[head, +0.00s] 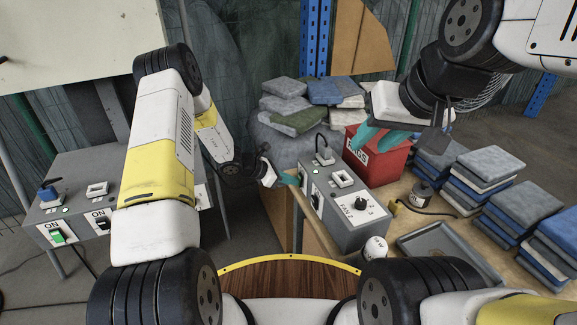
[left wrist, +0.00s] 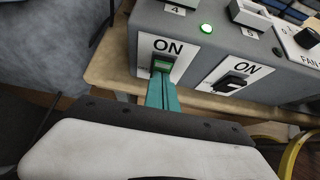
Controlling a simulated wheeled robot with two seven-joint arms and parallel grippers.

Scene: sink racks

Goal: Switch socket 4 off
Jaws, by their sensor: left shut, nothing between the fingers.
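The grey control box (head: 345,215) stands at the table's left edge; it also shows in the left wrist view (left wrist: 285,75). In that view its front has a green switch (left wrist: 162,66) on a white ON plate, below the number 4 (left wrist: 174,10). A green lamp (left wrist: 206,28) is lit on top. My left gripper (head: 290,179) is shut and empty at the box's left side. Its teal fingertips (left wrist: 162,80) overlap the green switch's lower edge; I cannot tell whether they touch. My right gripper (head: 377,138) is open and empty, above the red box.
A black switch (left wrist: 232,84) on another ON plate is beside the green one. A second grey box (head: 75,195) with ON switches stands at the left. The red box (head: 385,165), stacked cloths (head: 490,165) and a grey tray (head: 445,252) crowd the table.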

